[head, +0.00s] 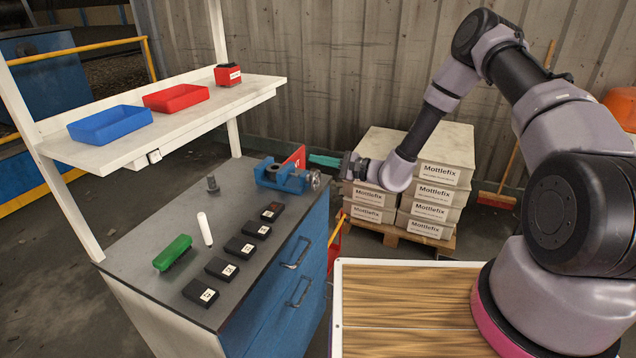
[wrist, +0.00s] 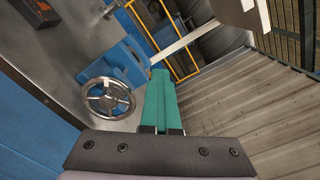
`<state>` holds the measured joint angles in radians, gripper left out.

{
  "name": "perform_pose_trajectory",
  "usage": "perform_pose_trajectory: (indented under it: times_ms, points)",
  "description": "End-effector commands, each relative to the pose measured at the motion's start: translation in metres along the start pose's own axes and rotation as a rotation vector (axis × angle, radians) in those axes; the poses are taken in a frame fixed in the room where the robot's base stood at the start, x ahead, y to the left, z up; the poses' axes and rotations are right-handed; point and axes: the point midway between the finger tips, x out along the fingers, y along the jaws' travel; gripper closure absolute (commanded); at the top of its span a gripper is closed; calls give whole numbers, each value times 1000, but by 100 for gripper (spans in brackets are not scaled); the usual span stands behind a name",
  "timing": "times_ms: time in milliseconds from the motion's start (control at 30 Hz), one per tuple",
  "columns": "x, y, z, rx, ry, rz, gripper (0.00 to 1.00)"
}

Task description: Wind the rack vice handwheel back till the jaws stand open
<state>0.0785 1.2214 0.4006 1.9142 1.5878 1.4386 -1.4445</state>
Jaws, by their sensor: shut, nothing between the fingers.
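The blue vice (head: 283,176) sits at the far right corner of the grey bench top. Its metal handwheel (head: 315,179) faces right, past the bench edge. In the wrist view the spoked handwheel (wrist: 108,97) is at left centre, with the blue vice body (wrist: 127,62) beyond it. My gripper (head: 311,158) has teal fingers pressed together, empty, just above and behind the wheel in the head view. In the wrist view my gripper (wrist: 160,72) lies right of the wheel, with a small visible gap to the rim. The opening between the vice jaws cannot be made out.
A red object (head: 298,156) stands behind the vice. The bench top (head: 150,255) carries several black labelled blocks (head: 221,268), a green brush (head: 173,252) and a white marker (head: 205,228). A shelf (head: 150,130) with bins overhangs the left. Stacked Mottlefix boxes (head: 437,195) stand behind my arm.

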Motion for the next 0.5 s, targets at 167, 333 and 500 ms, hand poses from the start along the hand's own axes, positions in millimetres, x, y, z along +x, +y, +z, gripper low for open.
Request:
perform_pose_trajectory:
  times_ms: [167,333,500]
  points:
    - [0,-3,18,-234,-1,0,100]
    - [0,-4,25,-335,0,-1,100]
    - [0,-4,24,-338,0,-1,100]
